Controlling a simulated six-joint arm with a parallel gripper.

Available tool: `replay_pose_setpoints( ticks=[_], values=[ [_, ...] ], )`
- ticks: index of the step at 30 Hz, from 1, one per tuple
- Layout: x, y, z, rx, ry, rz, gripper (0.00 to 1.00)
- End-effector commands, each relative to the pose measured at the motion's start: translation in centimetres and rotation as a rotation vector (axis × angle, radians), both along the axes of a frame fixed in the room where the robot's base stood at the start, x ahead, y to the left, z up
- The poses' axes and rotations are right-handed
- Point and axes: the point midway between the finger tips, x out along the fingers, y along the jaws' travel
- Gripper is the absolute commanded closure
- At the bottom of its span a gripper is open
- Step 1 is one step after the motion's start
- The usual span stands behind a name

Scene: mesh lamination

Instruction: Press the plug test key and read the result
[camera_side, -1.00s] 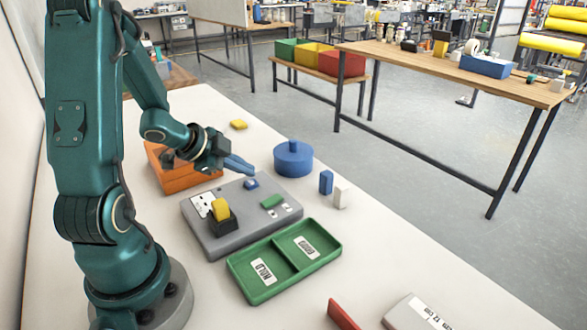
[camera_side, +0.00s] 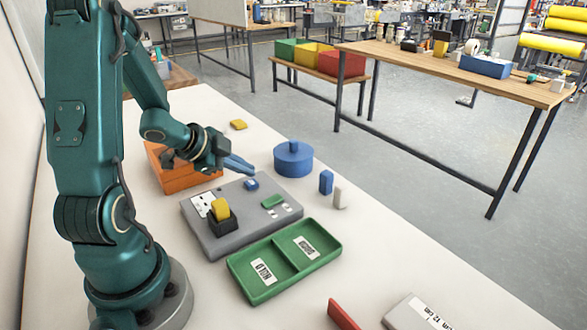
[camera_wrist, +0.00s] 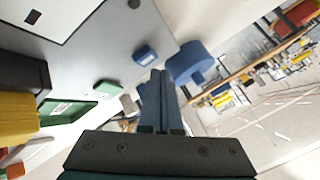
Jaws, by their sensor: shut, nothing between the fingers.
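A grey test unit (camera_side: 222,237) lies on the white table with a blue key (camera_side: 251,184) near its back edge. On it are a white socket plate (camera_side: 202,201), a yellow plug (camera_side: 220,209) in a black holder (camera_side: 221,224), a green display (camera_side: 272,201) and small white labels. The display is too small to read. My gripper (camera_side: 248,169) has its blue fingers shut and empty, just above and behind the blue key, apart from it. In the wrist view the shut fingers (camera_wrist: 157,90) point forward, with the blue key (camera_wrist: 145,54) to their left.
A green two-part tray (camera_side: 262,288) marked HOLD and GOOD stands in front of the unit. A blue round pot (camera_side: 293,160), a blue block (camera_side: 326,182) and a white block (camera_side: 341,196) stand to the right. An orange box (camera_side: 175,178) sits under my forearm.

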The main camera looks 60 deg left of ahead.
Motion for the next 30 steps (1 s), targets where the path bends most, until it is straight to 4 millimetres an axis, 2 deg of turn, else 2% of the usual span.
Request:
replay_pose_setpoints(
  ticks=[17,30],
  values=[
    [-0.01,0.00,-0.03,0.000,0.000,0.000,1.00],
    [-0.01,0.02,-0.85,-0.001,0.000,0.001,1.00]
  ],
)
